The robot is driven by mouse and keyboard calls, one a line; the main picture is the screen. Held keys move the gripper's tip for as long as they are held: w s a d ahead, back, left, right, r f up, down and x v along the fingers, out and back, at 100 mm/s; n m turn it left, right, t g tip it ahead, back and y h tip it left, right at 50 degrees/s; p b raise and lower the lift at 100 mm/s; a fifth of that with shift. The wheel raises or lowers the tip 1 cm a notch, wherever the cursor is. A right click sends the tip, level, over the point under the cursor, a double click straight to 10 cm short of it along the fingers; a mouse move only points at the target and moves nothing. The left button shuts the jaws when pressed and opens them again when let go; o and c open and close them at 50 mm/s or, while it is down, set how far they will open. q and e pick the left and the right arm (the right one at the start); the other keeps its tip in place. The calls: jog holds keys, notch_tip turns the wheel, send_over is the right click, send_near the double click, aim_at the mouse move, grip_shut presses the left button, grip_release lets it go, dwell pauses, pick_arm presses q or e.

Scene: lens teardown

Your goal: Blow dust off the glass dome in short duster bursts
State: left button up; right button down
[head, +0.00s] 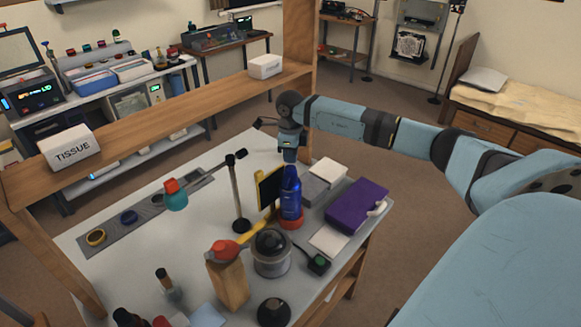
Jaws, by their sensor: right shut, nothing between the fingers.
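My right gripper (289,156) points down just above a blue can (291,198), which looks like the duster. Its fingers are shut, and I cannot tell whether they touch the can's top. The can stands upright in a red ring-shaped base (290,221) on the white worktable (200,258). My left gripper is not in view.
A black stand (237,200) and a wooden block with a red top (228,275) are close by on the left. A wooden shelf (185,112) runs behind.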

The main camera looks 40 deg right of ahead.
aim_at(291, 167)
jog(key=shift+f, duration=0.15)
jog(key=shift+f+b, duration=1.1)
jog(key=shift+f, duration=0.25)
dwell(0.4)
jog(key=shift+r+p, duration=0.35)
jog(key=shift+r, duration=0.1)
jog(key=shift+r+p, duration=0.45)
jog(key=shift+r, duration=0.6)
